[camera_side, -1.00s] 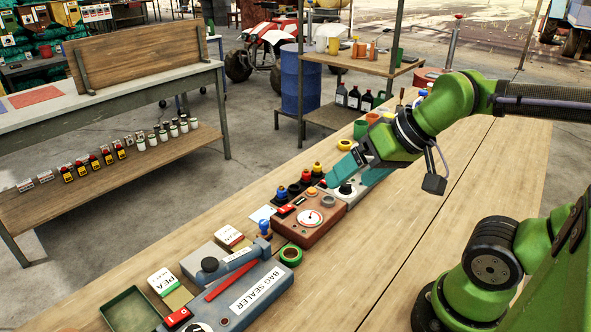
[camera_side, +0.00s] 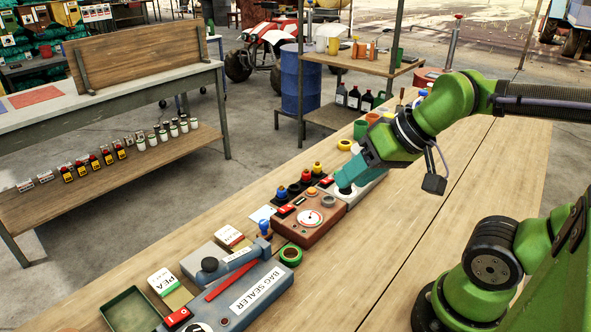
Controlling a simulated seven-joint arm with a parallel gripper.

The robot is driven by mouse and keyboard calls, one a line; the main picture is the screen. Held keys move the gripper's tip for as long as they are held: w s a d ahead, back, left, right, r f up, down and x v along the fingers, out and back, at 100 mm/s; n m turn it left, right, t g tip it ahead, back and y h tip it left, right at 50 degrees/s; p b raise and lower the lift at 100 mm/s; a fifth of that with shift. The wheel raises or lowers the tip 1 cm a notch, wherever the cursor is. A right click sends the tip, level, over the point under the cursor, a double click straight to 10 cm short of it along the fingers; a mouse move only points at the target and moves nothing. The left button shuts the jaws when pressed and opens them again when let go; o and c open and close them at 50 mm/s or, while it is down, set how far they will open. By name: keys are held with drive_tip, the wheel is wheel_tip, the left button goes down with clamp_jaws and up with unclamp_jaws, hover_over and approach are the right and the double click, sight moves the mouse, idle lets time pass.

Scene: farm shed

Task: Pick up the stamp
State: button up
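A small stamp-like piece with a blue knob (camera_side: 264,228) stands on the bench just behind the bag sealer's right end. Several similar knobs, including a blue one (camera_side: 281,192) and a yellow one (camera_side: 317,167), stand in a dark rack farther along the bench. I cannot tell which of these is the task's stamp. My gripper (camera_side: 346,185), with teal fingers, is tilted down over a pale grey device (camera_side: 368,188), right of the rack. It is apart from the blue-knobbed piece. The fingertips overlap the device's dark knob, so I cannot tell whether they are open or touching it.
A brown box with a dial (camera_side: 310,218) sits between my gripper and the blue-knobbed piece. A green tape roll (camera_side: 290,254), the bag sealer (camera_side: 240,300), a seed packet (camera_side: 161,281) and a green tray (camera_side: 131,312) lie nearer. The bench's right half (camera_side: 400,255) is clear.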

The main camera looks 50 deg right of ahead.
drive_tip(key=m+g+h, duration=0.2)
drive_tip(key=m+g, duration=0.4)
drive_tip(key=m, duration=2.4)
approach(264, 222)
wheel_tip(264, 222, down, 5)
drive_tip(key=shift+s+d+r, duration=0.1)
drive_tip(key=shift+s, duration=0.1)
drive_tip(key=shift+w+f, duration=0.25)
drive_tip(key=shift+f, duration=0.65)
drive_tip(key=shift+w+f, duration=0.25)
drive_tip(key=shift+f, duration=0.65)
drive_tip(key=shift+w+f, duration=0.2)
drive_tip(key=shift+f, duration=0.65)
